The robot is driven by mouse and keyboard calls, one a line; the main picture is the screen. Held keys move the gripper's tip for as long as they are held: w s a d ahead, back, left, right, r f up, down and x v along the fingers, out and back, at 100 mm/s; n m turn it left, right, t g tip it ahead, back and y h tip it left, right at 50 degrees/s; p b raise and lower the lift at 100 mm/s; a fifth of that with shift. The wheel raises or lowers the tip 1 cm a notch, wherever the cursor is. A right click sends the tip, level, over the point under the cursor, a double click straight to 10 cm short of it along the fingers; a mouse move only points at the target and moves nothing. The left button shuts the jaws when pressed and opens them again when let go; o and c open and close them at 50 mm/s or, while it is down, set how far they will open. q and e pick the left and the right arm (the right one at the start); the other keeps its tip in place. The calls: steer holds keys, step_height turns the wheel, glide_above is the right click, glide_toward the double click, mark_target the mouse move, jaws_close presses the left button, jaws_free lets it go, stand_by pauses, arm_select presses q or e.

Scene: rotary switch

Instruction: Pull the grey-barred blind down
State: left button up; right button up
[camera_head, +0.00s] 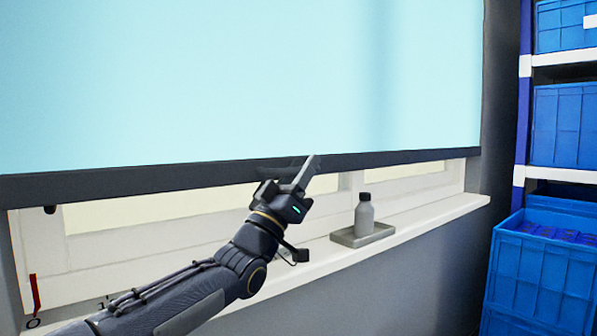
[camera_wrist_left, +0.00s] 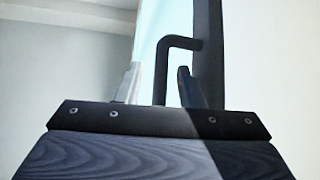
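The pale blue blind (camera_head: 240,80) hangs over most of the window. Its dark grey bar (camera_head: 120,182) runs along the lower edge, above the sill. My left gripper (camera_head: 308,172) reaches up to the middle of this bar in the head view. In the left wrist view, a dark bent handle (camera_wrist_left: 161,68) sticks out from the grey bar (camera_wrist_left: 208,45). The handle lies between the spread fingers of my left gripper (camera_wrist_left: 158,88), with a visible gap on each side. The gripper hides part of the handle in the head view. My right gripper is not in view.
A grey bottle (camera_head: 364,215) stands on a small tray (camera_head: 361,238) on the white window sill (camera_head: 425,218), right of my left arm. A red-handled item (camera_head: 35,293) is at the far left. Shelving with blue crates (camera_head: 540,265) stands at the right.

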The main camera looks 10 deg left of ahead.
arm_select(q)
steer(key=shift+s+f, duration=0.1)
steer(key=shift+s+a+f, duration=0.15)
steer(key=shift+s+f, duration=0.05)
steer(key=s+a+p, duration=0.1)
steer(key=s+a, duration=0.2)
steer(key=s, duration=0.3)
steer(key=s+a+f+p, duration=0.1)
steer(key=s+a, duration=0.2)
steer(key=s, duration=0.3)
steer(key=shift+f, duration=0.3)
